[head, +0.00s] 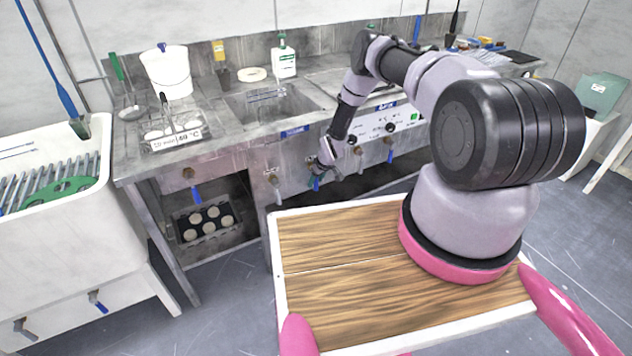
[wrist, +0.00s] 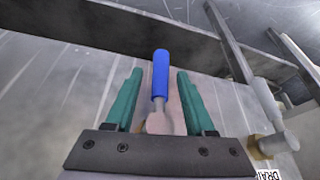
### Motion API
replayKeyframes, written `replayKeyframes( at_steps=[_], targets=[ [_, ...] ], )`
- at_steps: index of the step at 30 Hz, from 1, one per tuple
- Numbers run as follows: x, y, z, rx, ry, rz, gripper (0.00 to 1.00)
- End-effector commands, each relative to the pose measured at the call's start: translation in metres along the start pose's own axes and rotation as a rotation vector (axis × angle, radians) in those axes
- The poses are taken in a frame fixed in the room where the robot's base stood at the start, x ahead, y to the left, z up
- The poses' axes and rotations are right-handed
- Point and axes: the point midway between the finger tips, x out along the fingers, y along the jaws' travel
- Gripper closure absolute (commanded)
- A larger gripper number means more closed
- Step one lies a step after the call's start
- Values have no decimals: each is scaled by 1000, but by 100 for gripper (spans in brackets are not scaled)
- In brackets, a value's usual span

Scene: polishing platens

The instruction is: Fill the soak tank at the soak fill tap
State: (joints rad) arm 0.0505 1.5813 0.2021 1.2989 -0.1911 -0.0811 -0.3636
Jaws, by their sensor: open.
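My gripper (head: 318,178) is low at the front of the steel bench, at a blue-handled tap lever (head: 316,185). In the wrist view my gripper (wrist: 160,72) has its two green fingers apart. The blue lever (wrist: 160,78) lies between them, with a visible gap on each side. A recessed basin (head: 240,105) in the bench top is above and left of the gripper, with a blue label (head: 293,131) on its front. I cannot read which tank is the soak tank, nor see its water level.
A grey lever on a brass fitting (wrist: 262,148) stands right of my gripper, near a partly visible "DRAIN" label (wrist: 268,175). A white bucket (head: 168,75) and a bottle (head: 284,58) stand on the bench.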

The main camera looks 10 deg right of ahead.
Motion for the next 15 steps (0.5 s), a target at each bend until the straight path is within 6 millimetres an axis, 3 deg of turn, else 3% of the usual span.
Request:
replayKeyframes(
  at_steps=[3,4,6,8,15],
  targets=[
    [0,0,0,0,0,0,45],
    [0,0,0,0,0,0,53],
    [0,0,0,0,0,0,80],
    [0,0,0,0,0,0,100],
    [0,0,0,0,0,0,100]
  ],
)
